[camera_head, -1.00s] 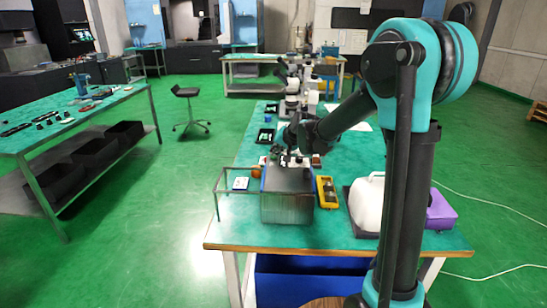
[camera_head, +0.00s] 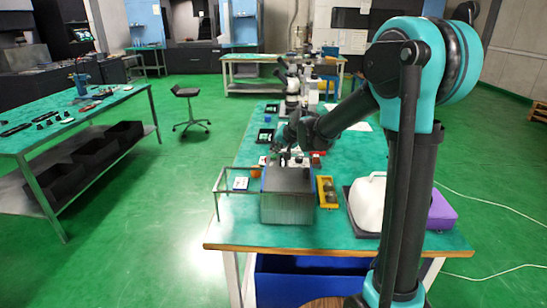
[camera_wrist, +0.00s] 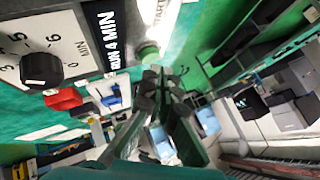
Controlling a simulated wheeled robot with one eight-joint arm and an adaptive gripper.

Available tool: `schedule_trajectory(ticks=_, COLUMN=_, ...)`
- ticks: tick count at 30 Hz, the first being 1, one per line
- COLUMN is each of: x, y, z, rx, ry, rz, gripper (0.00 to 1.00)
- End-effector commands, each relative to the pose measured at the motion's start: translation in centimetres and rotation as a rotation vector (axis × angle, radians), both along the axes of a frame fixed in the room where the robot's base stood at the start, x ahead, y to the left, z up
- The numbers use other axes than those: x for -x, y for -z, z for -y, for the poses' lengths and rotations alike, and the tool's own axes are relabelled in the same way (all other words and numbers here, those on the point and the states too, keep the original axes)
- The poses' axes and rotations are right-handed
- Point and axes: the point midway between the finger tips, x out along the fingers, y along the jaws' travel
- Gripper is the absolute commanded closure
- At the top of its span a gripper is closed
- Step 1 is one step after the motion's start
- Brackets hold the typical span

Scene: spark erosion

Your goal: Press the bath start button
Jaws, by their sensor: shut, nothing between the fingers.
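The bath is a metal box (camera_head: 287,205) with a dark top near the front of the green bench in the head view. In the wrist view, its pale panel at upper left carries a black dial knob (camera_wrist: 42,68) and a "RUN 4 MIN" label (camera_wrist: 108,35). In the head view my gripper (camera_head: 283,146) is behind the box, partly hidden.
A wire frame (camera_head: 232,191) stands left of the box. A yellow tray (camera_head: 327,192) lies close on its right, then a white container (camera_head: 368,205) and a purple block (camera_head: 441,211). Microscopes (camera_head: 291,95) stand farther back. The bench front is clear.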

Motion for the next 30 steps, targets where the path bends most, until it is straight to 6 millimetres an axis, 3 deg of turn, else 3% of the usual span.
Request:
schedule_trajectory(ticks=14, x=0.0, y=-0.7, z=0.0, rx=0.000, ry=0.000, rz=0.000, gripper=1.00)
schedule_trajectory(ticks=30, x=0.0, y=-5.2, z=0.0, rx=0.000, ry=0.000, rz=0.000, gripper=1.00)
